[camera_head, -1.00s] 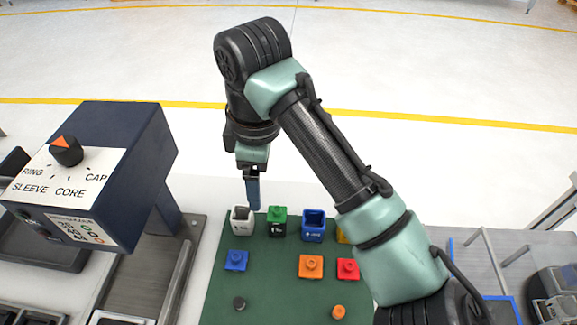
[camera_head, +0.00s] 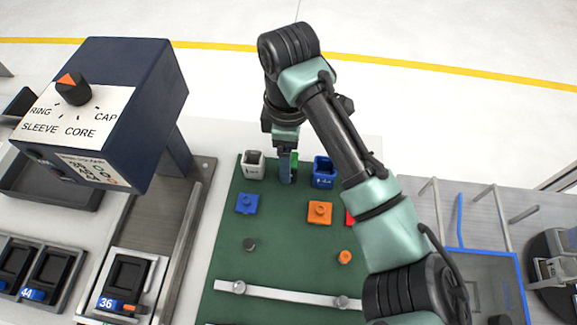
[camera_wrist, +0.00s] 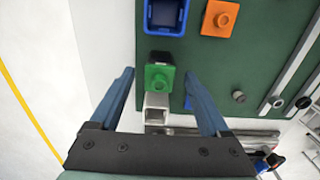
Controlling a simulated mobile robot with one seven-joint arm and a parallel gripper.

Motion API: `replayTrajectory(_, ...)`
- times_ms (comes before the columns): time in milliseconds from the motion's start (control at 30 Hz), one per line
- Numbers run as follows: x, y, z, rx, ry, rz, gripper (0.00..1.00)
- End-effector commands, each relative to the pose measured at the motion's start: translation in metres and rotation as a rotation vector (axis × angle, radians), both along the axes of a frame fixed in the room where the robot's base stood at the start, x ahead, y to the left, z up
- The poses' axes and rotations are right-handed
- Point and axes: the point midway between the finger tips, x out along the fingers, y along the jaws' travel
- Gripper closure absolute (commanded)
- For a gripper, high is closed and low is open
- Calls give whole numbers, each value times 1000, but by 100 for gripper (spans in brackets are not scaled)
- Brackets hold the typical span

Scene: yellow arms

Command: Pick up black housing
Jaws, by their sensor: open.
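The black housing (camera_wrist: 160,57) stands near the far edge of the green mat (camera_head: 281,225), with a green cap (camera_wrist: 159,78) on it. In the wrist view, the cap covers most of it. My gripper (camera_wrist: 159,73) is open, its two blue fingers on either side of the housing and apart from it in the picture. In the head view, my gripper (camera_head: 288,180) hides most of the housing, and only a green bit of cap shows beside a finger. I cannot tell how far the fingertips are above it.
A white housing (camera_head: 253,166) stands to the left and a blue housing (camera_head: 323,173) to the right. Blue (camera_head: 247,203) and orange (camera_head: 320,212) caps lie nearer. A metal rail (camera_head: 285,292) crosses the mat. A dark blue box (camera_head: 145,110) with a dial stands at left.

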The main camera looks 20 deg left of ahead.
Motion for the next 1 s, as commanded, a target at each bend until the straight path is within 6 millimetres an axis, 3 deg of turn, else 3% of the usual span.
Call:
replayTrajectory(167,0,0,-22,0,1,0,20)
replayTrajectory(433,0,0,-25,0,0,0,20)
replayTrajectory(867,0,0,-24,0,-1,0,96)
replayTrajectory(900,0,0,-24,0,-1,0,100)
replayTrajectory(1000,0,0,-24,0,-1,0,100)
